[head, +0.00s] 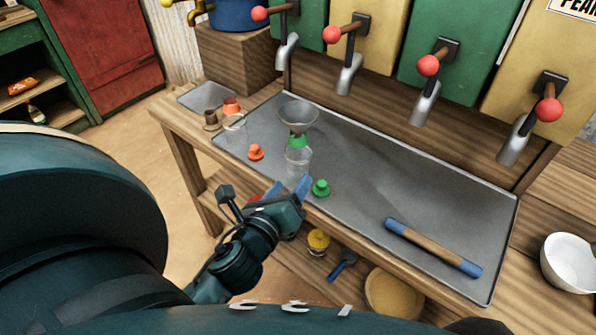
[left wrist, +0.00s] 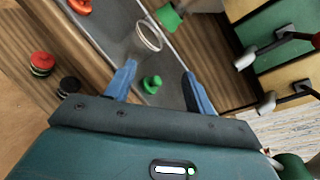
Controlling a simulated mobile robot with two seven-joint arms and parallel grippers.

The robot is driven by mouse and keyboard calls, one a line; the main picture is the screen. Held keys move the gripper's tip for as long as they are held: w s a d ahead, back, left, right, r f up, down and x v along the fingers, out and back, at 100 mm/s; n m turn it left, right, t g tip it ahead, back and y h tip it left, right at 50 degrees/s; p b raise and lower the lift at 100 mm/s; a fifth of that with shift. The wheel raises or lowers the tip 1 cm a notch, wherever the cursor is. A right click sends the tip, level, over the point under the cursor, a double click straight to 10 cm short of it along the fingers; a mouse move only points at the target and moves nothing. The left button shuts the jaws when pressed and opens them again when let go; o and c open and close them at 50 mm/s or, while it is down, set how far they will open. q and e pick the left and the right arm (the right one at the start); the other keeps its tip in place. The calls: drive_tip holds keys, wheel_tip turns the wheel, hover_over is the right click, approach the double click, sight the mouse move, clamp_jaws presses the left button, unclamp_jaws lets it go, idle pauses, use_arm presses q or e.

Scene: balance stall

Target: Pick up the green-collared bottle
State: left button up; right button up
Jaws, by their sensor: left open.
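The clear bottle (head: 298,163) with a green collar (head: 298,140) stands upright near the left front of the metal tray. In the left wrist view the green collar (left wrist: 168,17) shows at the top, beside a pale ring that seems part of the bottle. A loose green stopper (head: 321,187) lies to its right, and shows between the fingers in the left wrist view (left wrist: 152,83). My left gripper (head: 288,189) is open and empty, in front of the bottle, its blue fingers apart. My right gripper is not in view.
The metal tray (head: 400,205) holds a red stopper (head: 256,152) and a blue-ended rolling pin (head: 433,247). An orange-collared clear jar (head: 234,120) stands behind left. Taps with red knobs (head: 428,66) overhang the back. A white bowl (head: 568,262) stands at right.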

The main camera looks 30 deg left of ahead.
sight(295, 137)
use_arm(q)
drive_tip(key=w+a+r+m, duration=0.1)
drive_tip(key=w+m, duration=0.1)
drive_tip(key=w+a+r+m+t+y, duration=0.1)
drive_tip(key=w+m, duration=0.1)
drive_tip(key=w+a+r+m+y, duration=0.1)
drive_tip(key=w+a+r+m, duration=0.1)
drive_tip(key=w, duration=0.1)
drive_tip(key=shift+t, duration=0.4)
drive_tip(key=shift+f+x, duration=0.15)
drive_tip(key=shift+x, duration=1.35)
drive_tip(key=shift+f+x, duration=0.2)
drive_tip(key=shift+x, duration=1.3)
drive_tip(key=shift+d, duration=0.1)
drive_tip(key=shift+c, duration=0.2)
clamp_jaws()
